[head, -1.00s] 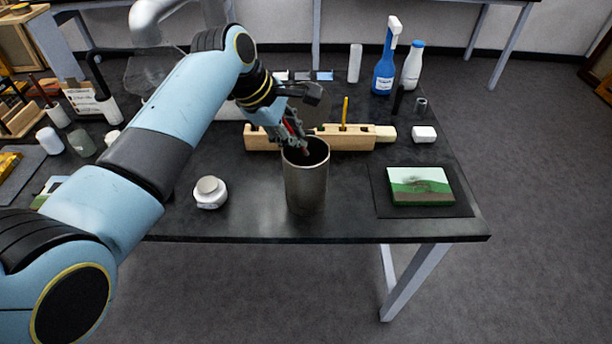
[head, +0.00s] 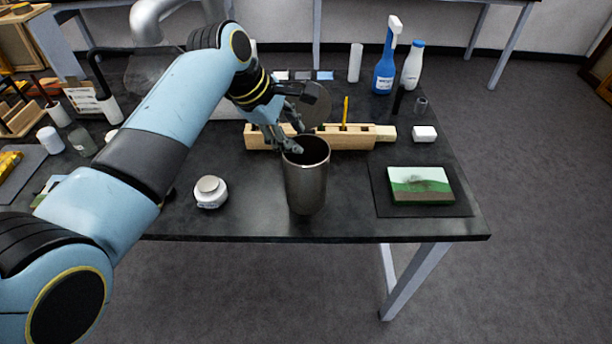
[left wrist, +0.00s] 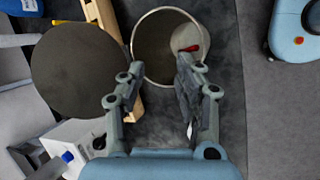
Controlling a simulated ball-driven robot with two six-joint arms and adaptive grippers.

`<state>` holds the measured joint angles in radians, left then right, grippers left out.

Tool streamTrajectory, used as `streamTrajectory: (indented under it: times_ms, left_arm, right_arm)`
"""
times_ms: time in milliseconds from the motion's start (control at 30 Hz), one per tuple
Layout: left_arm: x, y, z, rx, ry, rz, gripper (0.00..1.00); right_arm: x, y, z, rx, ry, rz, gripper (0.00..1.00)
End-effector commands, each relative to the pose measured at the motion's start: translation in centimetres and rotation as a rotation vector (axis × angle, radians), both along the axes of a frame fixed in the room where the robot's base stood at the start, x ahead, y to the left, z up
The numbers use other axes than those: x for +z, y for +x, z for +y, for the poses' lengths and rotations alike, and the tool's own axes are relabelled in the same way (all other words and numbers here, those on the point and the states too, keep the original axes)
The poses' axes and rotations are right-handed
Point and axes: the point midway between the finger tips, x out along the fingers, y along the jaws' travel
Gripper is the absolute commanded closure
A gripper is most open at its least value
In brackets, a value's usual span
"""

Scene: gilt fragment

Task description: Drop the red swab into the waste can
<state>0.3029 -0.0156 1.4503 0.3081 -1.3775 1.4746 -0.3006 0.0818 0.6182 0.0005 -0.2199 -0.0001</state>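The grey metal waste can (head: 305,188) stands upright near the front of the black table, its mouth open. It also shows in the left wrist view (left wrist: 150,52), seen from above. The red swab (left wrist: 191,48) shows inside the can's mouth in the left wrist view, close to one fingertip; the rest of it is hidden. In the head view the swab is not visible. My left gripper (head: 290,143) is at the can's rim, on its far left side. In the left wrist view its fingers (left wrist: 155,73) are spread with nothing between them. My right gripper is out of view.
A wooden block rack (head: 355,138) stands just behind the can. A white lidded jar (head: 210,193) is left of it, and a small painting (head: 421,186) on a dark mat is right. Spray and white bottles (head: 384,70) stand at the back right.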

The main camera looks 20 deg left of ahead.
Motion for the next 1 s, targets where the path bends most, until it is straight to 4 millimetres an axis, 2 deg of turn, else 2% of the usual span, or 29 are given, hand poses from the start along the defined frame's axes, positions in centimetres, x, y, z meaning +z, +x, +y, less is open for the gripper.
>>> streamTrajectory:
  times_ms: [300, 500, 667, 1000]
  left_arm:
    - [6.1, -2.4, 2.3, 0.0, 0.003, -0.006, 0.66]
    - [8.9, -3.5, 3.1, 0.001, 0.001, -0.004, 0.66]
    - [9.6, -3.9, 3.4, -0.001, 0.001, -0.003, 0.66]
    - [9.6, -3.9, 3.4, 0.0, 0.001, -0.002, 0.66]
  right_arm:
    - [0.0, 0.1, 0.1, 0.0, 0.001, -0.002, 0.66]
    - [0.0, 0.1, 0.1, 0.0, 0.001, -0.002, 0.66]
    - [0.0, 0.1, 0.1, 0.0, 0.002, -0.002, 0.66]
    - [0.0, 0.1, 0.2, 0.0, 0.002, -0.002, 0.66]
